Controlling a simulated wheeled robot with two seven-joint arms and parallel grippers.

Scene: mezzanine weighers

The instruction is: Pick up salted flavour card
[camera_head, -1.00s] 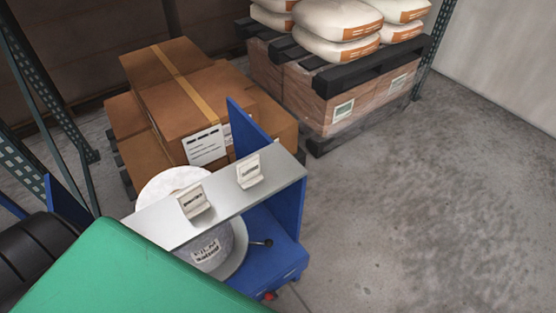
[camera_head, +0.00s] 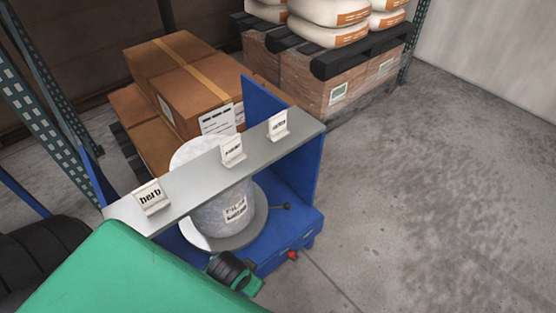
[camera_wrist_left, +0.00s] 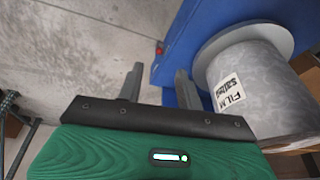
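Three small white cards stand on a grey shelf (camera_head: 190,192) of a blue stand: a left card (camera_head: 150,197) reading "herb", a middle card (camera_head: 233,151) and a right card (camera_head: 278,125). The print on the last two is too small to read surely, so I cannot tell which is salted. My left gripper (camera_wrist_left: 159,76) is open and empty in the left wrist view, near the blue stand and the film roll. No card shows in that view. In the head view its fingers are not visible. My right gripper is not in view.
A wrapped film roll (camera_head: 215,190) labelled "FILM salted" stands under the shelf; it also shows in the left wrist view (camera_wrist_left: 262,85). Brown boxes (camera_head: 195,95) and a sack-loaded pallet (camera_head: 325,85) stand behind. Bare floor (camera_head: 430,200) lies to the right.

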